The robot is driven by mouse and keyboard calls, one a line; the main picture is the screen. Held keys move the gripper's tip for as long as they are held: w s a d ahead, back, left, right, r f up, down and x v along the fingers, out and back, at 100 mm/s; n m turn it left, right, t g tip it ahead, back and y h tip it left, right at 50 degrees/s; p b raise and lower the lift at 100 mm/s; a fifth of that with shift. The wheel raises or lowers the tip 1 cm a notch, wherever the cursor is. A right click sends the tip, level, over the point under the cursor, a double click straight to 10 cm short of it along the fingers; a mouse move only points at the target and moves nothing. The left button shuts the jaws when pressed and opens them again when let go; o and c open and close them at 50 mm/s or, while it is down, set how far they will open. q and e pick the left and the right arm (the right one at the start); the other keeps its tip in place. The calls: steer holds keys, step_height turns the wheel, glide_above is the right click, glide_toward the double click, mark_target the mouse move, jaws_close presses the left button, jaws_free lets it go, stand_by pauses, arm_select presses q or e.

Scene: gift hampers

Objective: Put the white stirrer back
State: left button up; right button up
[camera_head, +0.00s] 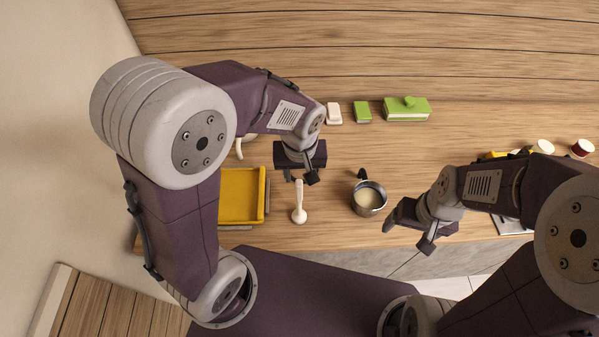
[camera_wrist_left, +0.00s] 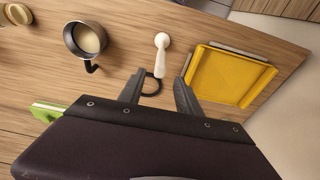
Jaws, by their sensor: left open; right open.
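The white stirrer (camera_head: 299,204) lies or stands on the wooden counter, its wide round end toward the front edge; the head view does not settle which. It also shows in the left wrist view (camera_wrist_left: 160,56), with its narrow end at the gap between the fingertips. My left gripper (camera_head: 299,178) is open around or just above that narrow end; contact cannot be told. A dark ring (camera_wrist_left: 152,94) shows between the fingers in the wrist view. My right gripper (camera_head: 409,236) is open and empty, near the counter's front edge, right of the pot.
A dark-handled pot (camera_head: 380,209) with cream-coloured contents stands right of the stirrer. A yellow tray (camera_head: 264,196) lies to its left. A white block (camera_head: 334,114), a green block (camera_head: 363,112) and a green-lidded box (camera_head: 407,108) stand at the back. Bare counter surrounds the stirrer.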

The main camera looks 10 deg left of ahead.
arm_select(q)
steer(key=s+a+f+m, duration=0.3)
steer(key=s+a, duration=0.4)
steer(key=shift+a+f+g+h, duration=0.25)
steer(key=shift+a+g+h, duration=0.05)
steer(key=shift+a, duration=0.05)
step_height(320, 180, down, 11)
steer(key=b, duration=1.1)
